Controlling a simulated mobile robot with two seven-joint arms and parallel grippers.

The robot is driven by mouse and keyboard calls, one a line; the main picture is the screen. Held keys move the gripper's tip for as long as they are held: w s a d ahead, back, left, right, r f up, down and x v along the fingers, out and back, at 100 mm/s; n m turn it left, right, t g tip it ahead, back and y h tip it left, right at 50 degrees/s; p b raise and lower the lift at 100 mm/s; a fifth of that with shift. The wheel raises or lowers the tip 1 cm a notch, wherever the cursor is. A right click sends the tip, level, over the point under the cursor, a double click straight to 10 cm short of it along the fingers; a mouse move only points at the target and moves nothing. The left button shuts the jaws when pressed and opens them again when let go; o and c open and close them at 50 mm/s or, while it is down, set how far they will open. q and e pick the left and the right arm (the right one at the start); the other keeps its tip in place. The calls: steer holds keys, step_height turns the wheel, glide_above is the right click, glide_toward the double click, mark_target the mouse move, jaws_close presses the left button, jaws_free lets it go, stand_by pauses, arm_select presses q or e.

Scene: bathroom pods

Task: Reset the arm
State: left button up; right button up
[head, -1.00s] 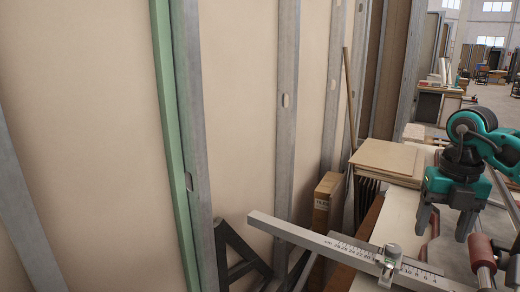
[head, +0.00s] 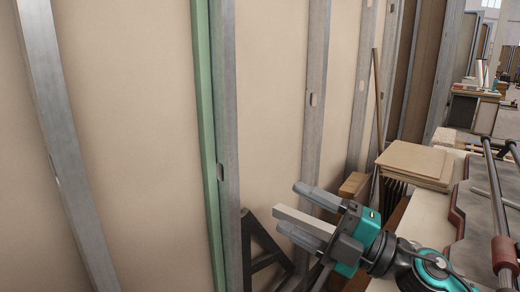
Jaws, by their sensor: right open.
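My right gripper (head: 288,208), grey and teal, is in the lower middle of the head view, and its arm comes in from the lower right. Its two grey fingers are apart and point to the upper left. The pale end of a measuring rail (head: 300,220) shows between the fingers; I cannot tell whether they touch it. Most of the rail and its scale is hidden behind the gripper and arm. My left gripper is out of view.
A panelled wall with grey metal studs (head: 315,90) and one green stud (head: 204,130) fills the left. A dark angled frame (head: 262,240) leans at its foot. Flat boards (head: 415,163) lie on the bench to the right, near a red-brown roller (head: 504,250).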

steer(key=s+d+f+m+t+h, duration=0.1)
steer(key=d+f+m+t+h, duration=0.2)
steer(key=d+f+m+h, duration=0.7)
steer(key=d+f+m+t+h, duration=0.3)
steer(key=m+h, duration=0.5)
steer(key=m, duration=0.5)
steer(key=s+f+m+g, duration=0.2)
steer(key=s+f+g, duration=0.5)
steer(key=s, duration=0.4)
steer(key=s+f+m+g, duration=0.1)
steer(key=s+f+g, duration=0.4)
steer(key=s+f, duration=0.4)
steer(key=w+a+f+t+y, duration=0.1)
steer(key=w+a+f+t, duration=0.1)
steer(key=w+f+t, duration=0.3)
steer(key=shift+w+f+t, duration=0.4)
steer(key=shift+f+t, duration=0.6)
steer(key=shift+f, duration=0.75)
